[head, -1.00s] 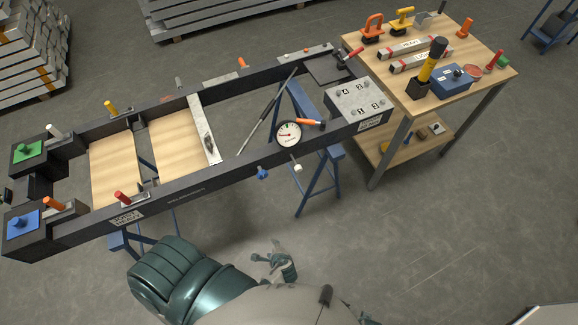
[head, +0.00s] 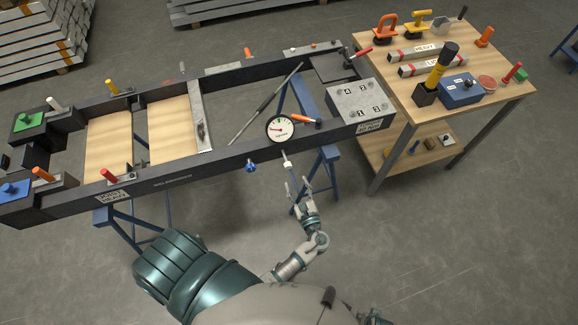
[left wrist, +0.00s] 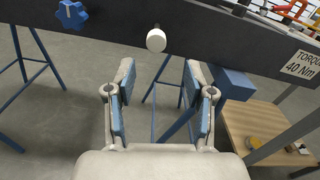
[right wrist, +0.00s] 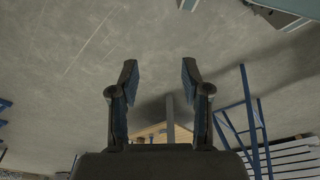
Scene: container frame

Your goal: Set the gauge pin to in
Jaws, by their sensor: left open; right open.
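The gauge pin shows as a white round knob (left wrist: 156,40) on the near face of the dark frame rail (left wrist: 215,45). In the head view the pin (head: 286,158) stands out from the rail below the round white dial gauge (head: 280,129). My left gripper (left wrist: 159,72) is open and empty, its fingers pointing at the rail. The knob lies ahead of the gap between the fingertips, apart from them. In the head view this gripper (head: 297,180) is just below the pin. My right gripper (right wrist: 158,72) is open and empty over bare floor.
A blue star knob (left wrist: 71,15) sits on the rail left of the pin. A blue trestle (head: 318,170) stands under the frame, right of my left gripper. An orange-handled tool (head: 304,120) lies by the gauge. A wooden workbench (head: 480,110) with tools stands right.

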